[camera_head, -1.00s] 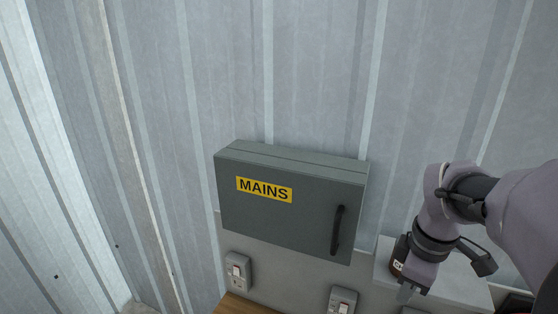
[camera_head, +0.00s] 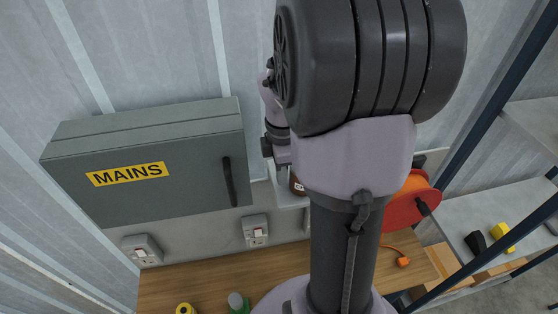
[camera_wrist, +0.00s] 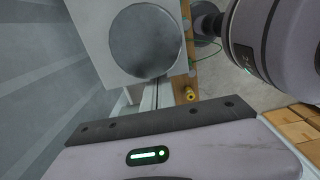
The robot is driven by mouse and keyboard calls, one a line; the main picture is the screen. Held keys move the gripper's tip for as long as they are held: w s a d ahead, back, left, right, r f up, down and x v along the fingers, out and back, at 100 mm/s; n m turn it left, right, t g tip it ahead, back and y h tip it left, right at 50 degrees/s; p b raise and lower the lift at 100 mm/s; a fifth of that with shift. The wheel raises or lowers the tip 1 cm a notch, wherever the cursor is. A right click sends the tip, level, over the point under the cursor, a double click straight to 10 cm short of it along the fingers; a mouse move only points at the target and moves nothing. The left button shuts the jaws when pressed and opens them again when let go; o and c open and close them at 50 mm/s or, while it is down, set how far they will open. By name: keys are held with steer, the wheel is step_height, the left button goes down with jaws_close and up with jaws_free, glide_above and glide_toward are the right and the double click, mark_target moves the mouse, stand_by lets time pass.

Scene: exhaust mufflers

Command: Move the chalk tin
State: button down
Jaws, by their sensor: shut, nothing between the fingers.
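A small dark brown container with a pale label (camera_head: 297,186), probably the chalk tin, stands on a pale shelf (camera_head: 287,201) right of the grey box in the head view. My arm hides part of it. In the wrist view a round grey disc (camera_wrist: 145,40) lies on a pale square surface; it may be the tin's lid seen from above, but I cannot tell. My gripper (camera_head: 280,166) is beside the container at its left, shut and empty. Its body fills the bottom of the wrist view; the fingertips are not clear there.
The grey MAINS box (camera_head: 150,165) is on the corrugated wall, with switches (camera_head: 255,231) below it. A wooden bench (camera_head: 200,280) holds a yellow roll (camera_head: 186,309) and a green item (camera_head: 238,303). An orange cable reel (camera_head: 410,203) and a rack (camera_head: 480,215) are at the right.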

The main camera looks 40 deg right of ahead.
steer(key=shift+f, duration=0.75)
steer(key=shift+s+f, duration=0.35)
steer(key=shift+f, duration=0.1)
steer(key=shift+w, duration=0.25)
steer(key=s+d, duration=0.1)
steer(key=d, duration=0.1)
steer(key=s+d+p, duration=0.1)
steer(key=d, duration=0.1)
steer(key=s+d, duration=0.2)
steer(key=shift+d, duration=0.25)
steer(key=shift+a, duration=0.1)
